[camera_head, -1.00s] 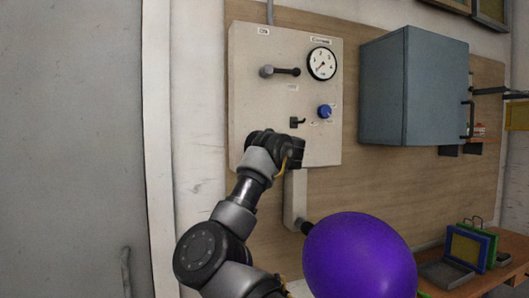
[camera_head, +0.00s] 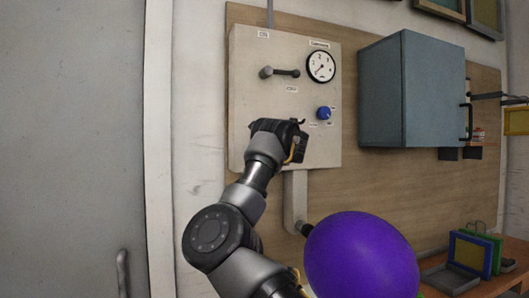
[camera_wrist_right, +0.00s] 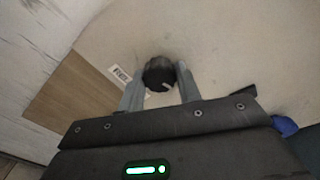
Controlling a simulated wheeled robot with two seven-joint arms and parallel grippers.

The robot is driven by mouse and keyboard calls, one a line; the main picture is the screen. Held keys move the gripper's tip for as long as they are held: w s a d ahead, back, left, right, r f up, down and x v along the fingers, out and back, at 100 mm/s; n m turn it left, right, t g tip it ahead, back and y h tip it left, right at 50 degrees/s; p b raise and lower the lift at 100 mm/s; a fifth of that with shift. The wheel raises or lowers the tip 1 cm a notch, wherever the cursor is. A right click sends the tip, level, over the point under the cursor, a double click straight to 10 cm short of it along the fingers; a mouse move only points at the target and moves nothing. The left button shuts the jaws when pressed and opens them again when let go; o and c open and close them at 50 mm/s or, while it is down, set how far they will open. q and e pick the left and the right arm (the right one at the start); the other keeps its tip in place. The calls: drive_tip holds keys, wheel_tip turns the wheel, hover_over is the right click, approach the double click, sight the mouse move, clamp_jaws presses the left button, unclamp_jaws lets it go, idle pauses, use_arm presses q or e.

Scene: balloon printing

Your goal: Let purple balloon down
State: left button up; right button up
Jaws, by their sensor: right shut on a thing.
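The purple balloon (camera_head: 362,258) is inflated and sits on the dark nozzle (camera_head: 306,229) at the lower end of the grey pipe. The control panel (camera_head: 250,105) has a gauge (camera_head: 321,65), a grey lever (camera_head: 281,72) and a blue knob (camera_head: 323,113). My right gripper (camera_head: 297,139) is at the panel, left of the blue knob, and hides the small black switch in the head view. In the right wrist view, its fingers (camera_wrist_right: 157,88) are on both sides of the black knob (camera_wrist_right: 160,72) and shut on it. My left gripper is out of view.
A blue-grey cabinet (camera_head: 410,90) hangs right of the panel. Framed screens (camera_head: 470,250) stand on a wooden table (camera_head: 500,283) at lower right. A grey door (camera_head: 70,140) is at the left.

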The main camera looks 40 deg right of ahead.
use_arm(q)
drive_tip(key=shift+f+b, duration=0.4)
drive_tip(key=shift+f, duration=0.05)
use_arm(e)
drive_tip(key=shift+f+m, duration=0.1)
drive_tip(key=shift+m, duration=2)
drive_tip(key=o, duration=1)
use_arm(q)
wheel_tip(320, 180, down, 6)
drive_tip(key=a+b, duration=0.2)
drive_tip(key=b, duration=0.4)
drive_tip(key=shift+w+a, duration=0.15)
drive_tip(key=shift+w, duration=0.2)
use_arm(e)
drive_tip(key=v, duration=1)
drive_tip(key=shift+s, duration=0.35)
